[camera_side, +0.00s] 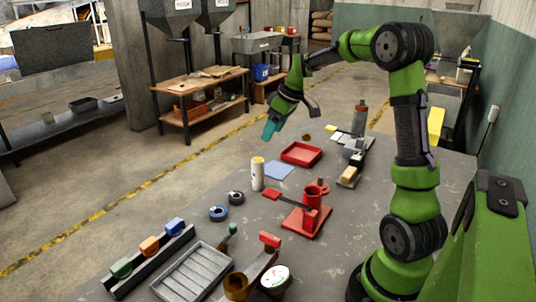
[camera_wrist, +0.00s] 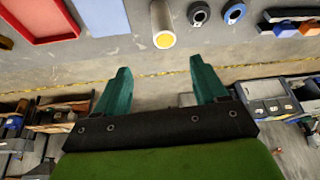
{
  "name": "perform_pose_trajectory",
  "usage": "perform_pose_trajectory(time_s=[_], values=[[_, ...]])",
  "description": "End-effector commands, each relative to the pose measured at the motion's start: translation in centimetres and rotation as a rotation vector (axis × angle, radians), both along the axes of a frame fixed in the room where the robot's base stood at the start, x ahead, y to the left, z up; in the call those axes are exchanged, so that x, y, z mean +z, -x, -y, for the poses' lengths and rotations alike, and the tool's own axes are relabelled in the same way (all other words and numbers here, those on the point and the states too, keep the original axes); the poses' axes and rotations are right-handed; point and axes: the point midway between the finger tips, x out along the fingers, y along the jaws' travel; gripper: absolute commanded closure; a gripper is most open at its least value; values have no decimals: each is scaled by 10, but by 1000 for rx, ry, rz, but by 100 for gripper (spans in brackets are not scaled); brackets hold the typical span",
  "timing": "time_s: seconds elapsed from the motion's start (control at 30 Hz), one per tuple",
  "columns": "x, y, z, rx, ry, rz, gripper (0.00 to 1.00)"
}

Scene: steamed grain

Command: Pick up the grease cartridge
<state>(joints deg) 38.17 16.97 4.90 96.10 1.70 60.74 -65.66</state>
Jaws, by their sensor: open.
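The grease cartridge appears to be the white cylinder (camera_side: 257,175) with a yellowish top, standing upright on the grey table in the side view. In the wrist view the white cylinder (camera_wrist: 160,18) is at the top middle, with its yellow end facing the camera. My gripper (camera_side: 270,131) has teal fingers and is above the table's far side, up and beyond the cylinder. In the wrist view my gripper (camera_wrist: 160,66) is spread wide with nothing between its fingers. The cylinder lies ahead of the gap, apart from both fingers.
A blue sheet (camera_side: 279,170) and a red tray (camera_side: 287,155) lie beyond the cylinder. A dark ring (camera_side: 236,198) and a blue ring (camera_side: 218,213) lie nearer. A red lever tool (camera_side: 310,213) stands to its right. A grey slotted tray (camera_side: 193,272) is in front.

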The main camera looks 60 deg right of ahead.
Motion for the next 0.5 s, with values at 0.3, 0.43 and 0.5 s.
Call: perform_pose_trajectory(time_s=[0.3, 0.43, 0.5], values=[[-28, -10, -5, 84, 25, 0, 29], [-55, -21, -7, 82, 25, 1, 29], [-69, -26, -8, 82, 25, 0, 29]])
